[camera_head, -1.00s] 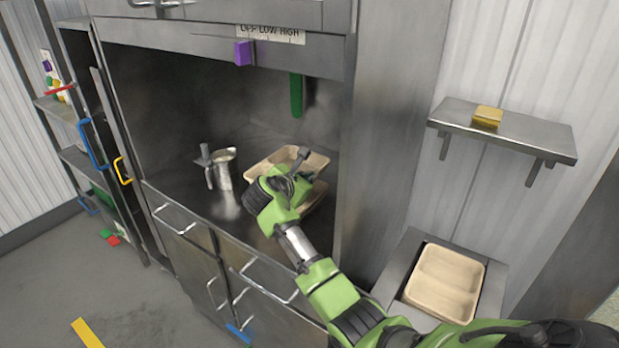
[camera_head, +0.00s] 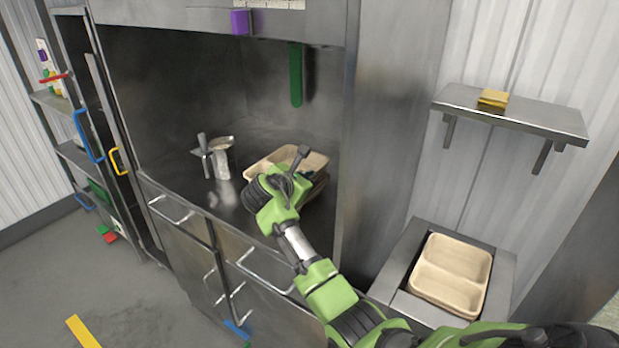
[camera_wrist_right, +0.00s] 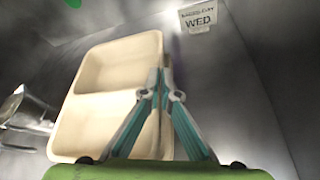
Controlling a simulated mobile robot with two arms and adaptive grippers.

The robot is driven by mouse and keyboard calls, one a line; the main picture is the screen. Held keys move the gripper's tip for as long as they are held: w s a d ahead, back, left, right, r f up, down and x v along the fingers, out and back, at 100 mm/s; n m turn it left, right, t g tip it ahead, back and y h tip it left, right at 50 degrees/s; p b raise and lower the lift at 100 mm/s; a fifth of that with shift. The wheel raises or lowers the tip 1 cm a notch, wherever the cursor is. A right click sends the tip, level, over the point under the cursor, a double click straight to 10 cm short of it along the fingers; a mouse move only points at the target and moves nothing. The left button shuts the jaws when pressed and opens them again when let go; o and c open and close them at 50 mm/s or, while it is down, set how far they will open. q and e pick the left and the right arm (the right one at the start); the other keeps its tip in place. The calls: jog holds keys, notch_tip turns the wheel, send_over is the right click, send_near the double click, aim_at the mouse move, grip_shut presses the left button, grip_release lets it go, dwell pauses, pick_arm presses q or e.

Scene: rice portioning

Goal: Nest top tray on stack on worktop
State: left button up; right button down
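The top tray (camera_head: 314,161) is beige with two compartments. It sits over the stack on the worktop (camera_head: 222,200), and the edge of a lower tray (camera_head: 318,188) shows beneath its right side. How fully it is nested is hard to tell. My left gripper is not in view.
A metal jug (camera_head: 222,160) and a scoop (camera_head: 203,150) stand left of the stack. A side wall of the bay is close on the right. Another beige tray (camera_head: 452,272) rests in a metal holder at lower right. A yellow sponge (camera_head: 493,97) lies on the wall shelf (camera_head: 515,115).

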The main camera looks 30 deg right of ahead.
jog(key=shift+f, duration=1.65)
jog(key=c, duration=2.7)
grip_release()
jog(key=shift+c, duration=0.2)
jog(key=o, duration=0.6)
jog(key=shift+c, duration=0.2)
jog(key=v, duration=1.2)
jog(key=shift+f, duration=0.1)
